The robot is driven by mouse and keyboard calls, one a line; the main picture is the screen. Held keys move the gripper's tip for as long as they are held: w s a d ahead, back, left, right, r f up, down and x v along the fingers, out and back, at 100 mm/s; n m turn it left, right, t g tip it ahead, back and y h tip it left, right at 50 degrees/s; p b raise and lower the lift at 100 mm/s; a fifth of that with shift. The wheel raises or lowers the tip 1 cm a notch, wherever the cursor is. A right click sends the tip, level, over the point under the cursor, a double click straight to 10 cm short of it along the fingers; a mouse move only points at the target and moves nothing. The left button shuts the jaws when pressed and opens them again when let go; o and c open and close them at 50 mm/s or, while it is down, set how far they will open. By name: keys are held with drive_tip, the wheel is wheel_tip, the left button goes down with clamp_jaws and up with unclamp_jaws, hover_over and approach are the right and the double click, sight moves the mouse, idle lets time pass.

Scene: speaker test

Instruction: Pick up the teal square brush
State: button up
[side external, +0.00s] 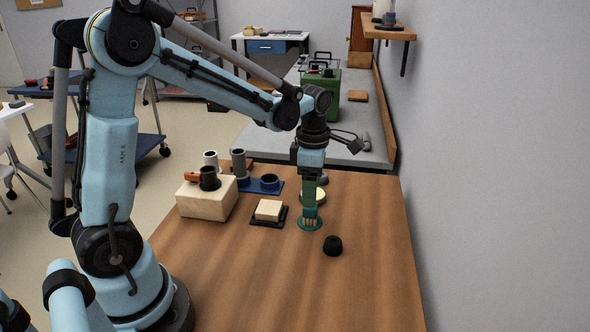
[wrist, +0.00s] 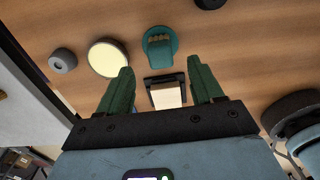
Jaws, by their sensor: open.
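The teal brush (side external: 310,224) stands on the wooden table below my gripper (side external: 309,203) in the side view. Its base looks rounded, with a teal upper part and tan marks. In the wrist view the brush (wrist: 160,53) lies beyond my fingertips, roughly centred between them. My gripper (wrist: 162,72) is open, its two green fingers apart with nothing held. In the side view the fingers overlap the top of the brush, so the exact gap is hard to tell.
A cream block (side external: 268,208) on a black tray (side external: 256,219) sits left of the brush. A pale yellow disc (wrist: 106,57) and a grey knob (wrist: 62,61) are nearby. A black knob (side external: 333,245) is at front right. A large cream box (side external: 205,205) stands left. The front table is clear.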

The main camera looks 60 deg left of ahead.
drive_tip(key=shift+f, duration=3)
drive_tip(key=c, duration=1.1)
drive_tip(key=shift+o, duration=0.2)
drive_tip(key=shift+r, duration=0.1)
drive_tip(key=shift+r, duration=0.5)
drive_tip(key=r, duration=0.2)
drive_tip(key=d+r, duration=0.1)
drive_tip(key=shift+s+r, duration=0.25)
drive_tip(key=s+d+r, duration=0.4)
drive_tip(key=d+r, duration=0.2)
drive_tip(key=d, duration=0.3)
drive_tip(key=shift+d+r, duration=0.15)
drive_tip(key=shift+d, duration=0.2)
